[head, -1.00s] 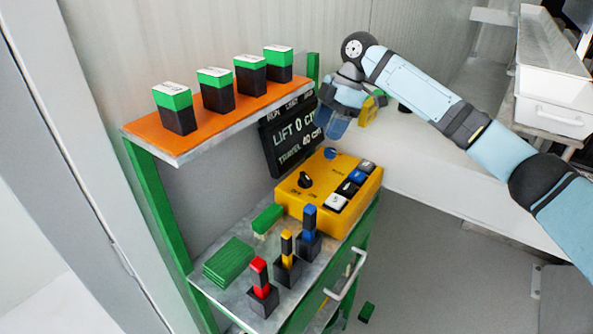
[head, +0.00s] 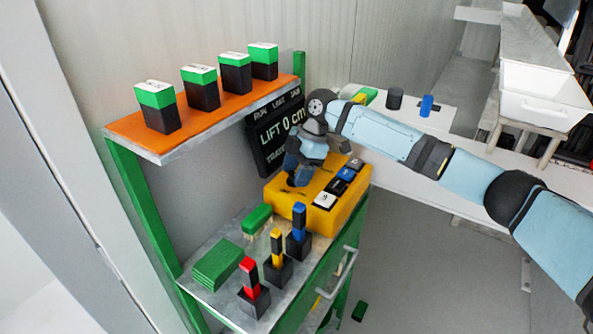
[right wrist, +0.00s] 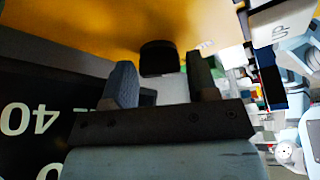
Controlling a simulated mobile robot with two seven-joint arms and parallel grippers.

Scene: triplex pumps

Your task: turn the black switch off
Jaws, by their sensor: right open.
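The yellow control box (head: 325,217) stands on the metal shelf of the green cart, with the black switch on its top face. In the head view my right gripper (head: 298,180) is over the left part of the box and hides the switch. In the right wrist view the black switch (right wrist: 158,57) shows against the yellow box (right wrist: 90,25), just beyond and between the two fingers of my right gripper (right wrist: 162,85). The gripper is open and empty; whether it touches the switch I cannot tell. My left gripper is in neither view.
A black display (head: 272,135) hangs behind the box. White, blue and black buttons (head: 347,174) line the box's right side. Red, yellow and blue levers (head: 277,249) stand in front. Green blocks (head: 218,264) lie left. An orange shelf (head: 215,119) holds several green-black blocks.

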